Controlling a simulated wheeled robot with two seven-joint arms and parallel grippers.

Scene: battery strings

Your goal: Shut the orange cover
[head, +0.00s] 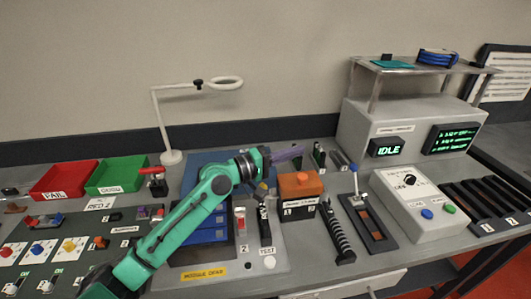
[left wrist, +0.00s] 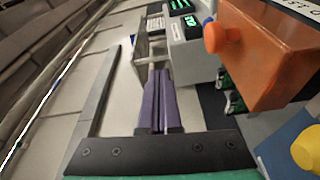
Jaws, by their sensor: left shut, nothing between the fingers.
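The orange cover (head: 299,187) is a block with a round knob on top, above a dark base with white number labels in the middle of the bench. In the left wrist view the orange cover (left wrist: 268,58) fills the upper right, with its knob pointing left. I cannot tell how far open it is. My left gripper (head: 292,153) has purple fingers and is just behind and left of the cover, apart from it. Its fingers (left wrist: 157,78) are together and empty. My right gripper is not in view.
A grey console with an IDLE screen (head: 388,147) stands at the back right. A lever unit (head: 368,215) and a black ribbed handle (head: 337,235) are right of the cover. Red (head: 46,193) and green (head: 100,188) trays sit at the left. A lamp (head: 163,120) stands behind my left arm.

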